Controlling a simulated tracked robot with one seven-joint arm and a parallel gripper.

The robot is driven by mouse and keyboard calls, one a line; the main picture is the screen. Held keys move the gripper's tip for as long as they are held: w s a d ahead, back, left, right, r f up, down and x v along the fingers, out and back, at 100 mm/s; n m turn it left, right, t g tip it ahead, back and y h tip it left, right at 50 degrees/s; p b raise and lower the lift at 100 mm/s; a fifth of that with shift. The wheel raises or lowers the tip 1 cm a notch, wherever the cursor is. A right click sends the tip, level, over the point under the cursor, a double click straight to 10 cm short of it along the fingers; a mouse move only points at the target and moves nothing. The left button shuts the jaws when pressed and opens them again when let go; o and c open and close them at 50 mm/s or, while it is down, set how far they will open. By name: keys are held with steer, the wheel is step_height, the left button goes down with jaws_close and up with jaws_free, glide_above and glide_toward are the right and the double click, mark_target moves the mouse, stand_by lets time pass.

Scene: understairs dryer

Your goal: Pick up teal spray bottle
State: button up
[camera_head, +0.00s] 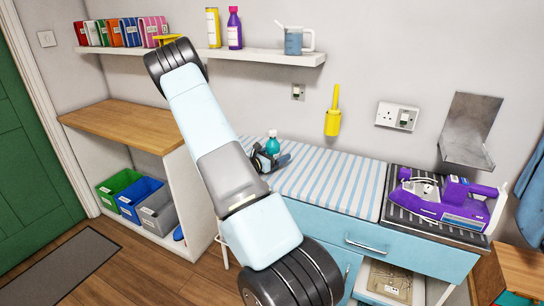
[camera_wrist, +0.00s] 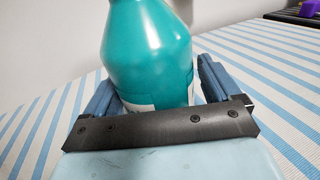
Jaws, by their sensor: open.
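The teal spray bottle (camera_head: 272,145) stands upright on the blue-and-white striped ironing surface (camera_head: 331,188), near its far left part. It also shows large in the wrist view (camera_wrist: 147,60), with its top cut off by the frame. My gripper (camera_head: 268,158) is at the bottle, partly hidden by my arm. In the wrist view its two blue fingers (camera_wrist: 155,92) are apart, one on each side of the bottle's lower body. A gap shows between the right finger and the bottle; contact on the left is unclear. The bottle's base is hidden behind my gripper's dark front plate.
A purple iron (camera_head: 440,202) rests on a dark ribbed tray at the right. A yellow holder (camera_head: 333,118) hangs on the wall behind. A shelf (camera_head: 230,54) with bottles and a jug is above. The striped surface right of the bottle is clear.

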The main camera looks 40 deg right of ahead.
steer(key=c, duration=1.3)
steer(key=shift+o, duration=0.2)
steer(key=shift+r, duration=0.1)
